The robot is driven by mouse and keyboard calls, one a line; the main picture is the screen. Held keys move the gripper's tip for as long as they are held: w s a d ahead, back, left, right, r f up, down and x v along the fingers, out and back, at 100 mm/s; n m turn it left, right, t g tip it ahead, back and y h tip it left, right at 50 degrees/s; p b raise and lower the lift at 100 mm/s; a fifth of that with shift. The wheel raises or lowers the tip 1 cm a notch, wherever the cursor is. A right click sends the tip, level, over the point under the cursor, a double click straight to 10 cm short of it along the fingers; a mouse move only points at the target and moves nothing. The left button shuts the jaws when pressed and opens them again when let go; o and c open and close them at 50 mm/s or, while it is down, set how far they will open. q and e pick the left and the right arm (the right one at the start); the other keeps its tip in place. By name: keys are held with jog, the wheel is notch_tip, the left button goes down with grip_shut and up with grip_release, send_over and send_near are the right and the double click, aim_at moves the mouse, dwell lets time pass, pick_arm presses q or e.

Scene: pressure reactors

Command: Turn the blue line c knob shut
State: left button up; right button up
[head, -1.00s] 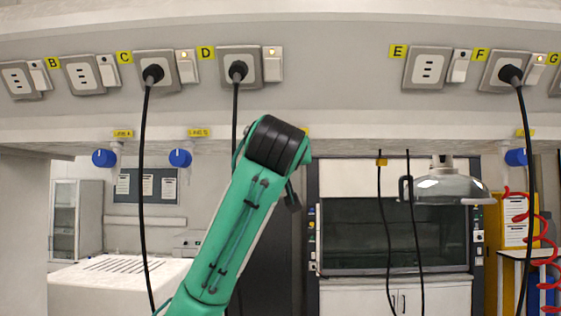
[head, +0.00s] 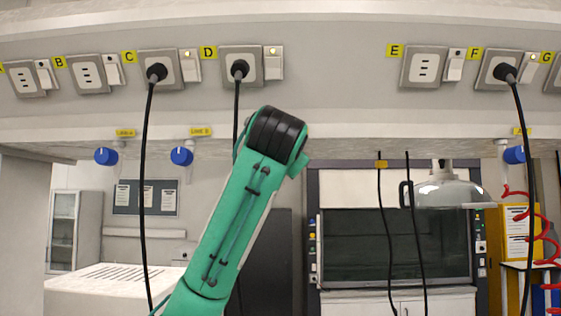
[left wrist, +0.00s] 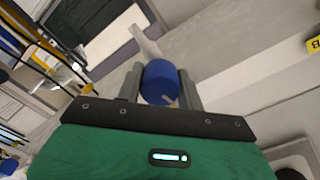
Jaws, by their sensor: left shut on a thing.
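In the left wrist view a blue knob (left wrist: 160,82) sits between the two grey fingers of my left gripper (left wrist: 160,90). The gripper is shut on it. A short pale mark shows near the knob's lower edge. In the head view my green left arm rises in front of the shelf, and its gripper and this knob are hidden behind it. The knob's label cannot be read in the wrist view. My right gripper is in neither view.
Other blue knobs hang under the shelf: two at left (head: 106,156) (head: 182,156) and one at right (head: 514,155). Black cables hang from sockets, one (head: 143,200) left of my arm. A glass dome lamp (head: 447,191) hangs at right.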

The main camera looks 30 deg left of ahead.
pick_arm(q)
jog(key=shift+m, duration=1.1)
jog(key=o, duration=1)
jog(key=shift+d, duration=0.1)
jog(key=shift+s+b, duration=0.1)
jog(key=shift+b, duration=0.2)
